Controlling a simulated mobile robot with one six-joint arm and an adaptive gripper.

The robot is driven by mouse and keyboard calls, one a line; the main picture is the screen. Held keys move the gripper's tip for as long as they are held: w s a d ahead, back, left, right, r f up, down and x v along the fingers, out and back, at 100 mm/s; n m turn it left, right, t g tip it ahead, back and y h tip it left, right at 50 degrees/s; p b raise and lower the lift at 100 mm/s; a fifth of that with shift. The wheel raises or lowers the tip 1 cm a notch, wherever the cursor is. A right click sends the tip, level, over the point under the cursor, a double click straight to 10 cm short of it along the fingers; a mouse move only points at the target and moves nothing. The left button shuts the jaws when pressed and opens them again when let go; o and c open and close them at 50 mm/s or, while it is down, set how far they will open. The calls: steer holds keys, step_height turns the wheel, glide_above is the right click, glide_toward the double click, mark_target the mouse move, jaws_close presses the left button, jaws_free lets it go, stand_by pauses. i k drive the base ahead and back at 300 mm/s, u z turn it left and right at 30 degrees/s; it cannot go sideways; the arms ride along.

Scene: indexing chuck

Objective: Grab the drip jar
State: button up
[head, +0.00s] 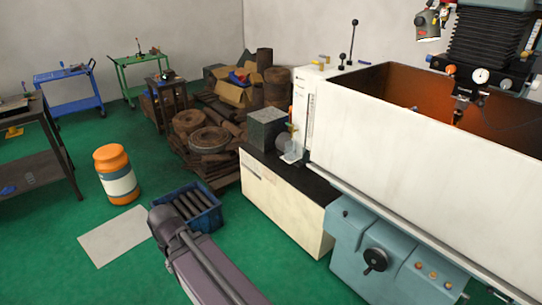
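A small clear container (292,153), which looks like the drip jar, stands on the black top of a low cream cabinet. It is close to the front of a grey metal block with a round part (284,142). It is small in the picture and its rim and contents cannot be made out. My gripper is not in view. A purple-grey link at the bottom of the picture looks like part of my own arm, well below and left of the jar.
A large blue-and-cream machine (400,140) fills the right side. The cream cabinet (285,205) has a partly bare black top. A blue crate of bars (190,210), an orange-and-white drum (117,175) and a pale mat (114,236) are on the green floor. Carts stand at back left.

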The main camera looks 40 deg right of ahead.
mark_target(290, 151)
steer(key=u, duration=1.4)
steer(key=k, duration=1)
steer(key=u, duration=0.2)
steer(key=k, duration=0.35)
steer(key=z, duration=2.65)
steer(key=i, duration=0.1)
steer(key=u, duration=0.75)
